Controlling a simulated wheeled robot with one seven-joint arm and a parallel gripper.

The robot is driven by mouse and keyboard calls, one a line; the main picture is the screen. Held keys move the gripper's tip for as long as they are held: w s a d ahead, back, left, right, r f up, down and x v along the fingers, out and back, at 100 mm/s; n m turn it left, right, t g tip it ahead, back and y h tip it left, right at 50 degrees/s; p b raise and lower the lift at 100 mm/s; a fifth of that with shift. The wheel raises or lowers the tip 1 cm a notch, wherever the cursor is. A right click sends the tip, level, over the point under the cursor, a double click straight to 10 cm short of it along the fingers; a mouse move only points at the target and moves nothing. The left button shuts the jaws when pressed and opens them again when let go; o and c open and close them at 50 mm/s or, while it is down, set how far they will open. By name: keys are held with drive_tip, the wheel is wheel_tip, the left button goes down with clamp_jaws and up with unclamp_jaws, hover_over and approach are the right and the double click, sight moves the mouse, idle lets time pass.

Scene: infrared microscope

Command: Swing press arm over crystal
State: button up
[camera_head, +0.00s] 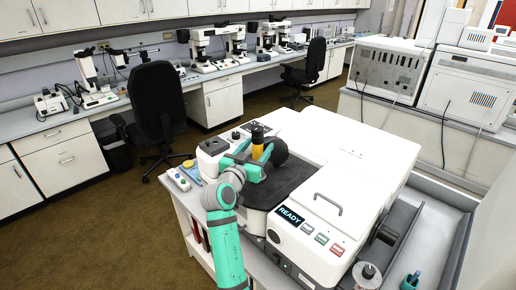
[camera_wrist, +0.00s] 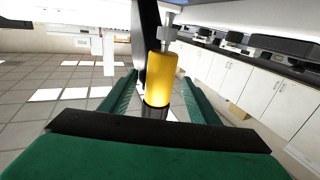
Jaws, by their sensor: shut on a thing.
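The infrared microscope (camera_head: 340,165) is a white bench machine with a lit READY panel (camera_head: 290,215) on its front. A yellow cylinder (camera_head: 257,142) with a dark top stands above its dark sample area. I take it for the press arm's handle. In the wrist view, the yellow handle (camera_wrist: 161,78) is upright between my green fingers, with a metal rod above it and a dark part below. My gripper (camera_head: 256,162) is shut on this handle. A dark rounded part shows just right of it in the head view. I cannot make out the crystal.
A black sample deck (camera_head: 268,188) lies below my gripper. The white hinged cover with a grey handle (camera_head: 328,204) is to the right. A small button box (camera_head: 179,180) is left of the machine. Black chairs (camera_head: 157,100) and a bench with microscopes stand farther back.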

drive_tip(key=shift+s+a+f, duration=0.1)
drive_tip(key=shift+a+f, duration=0.05)
drive_tip(key=shift+a, duration=0.15)
drive_tip(key=v, duration=1)
drive_tip(key=shift+s, duration=0.35)
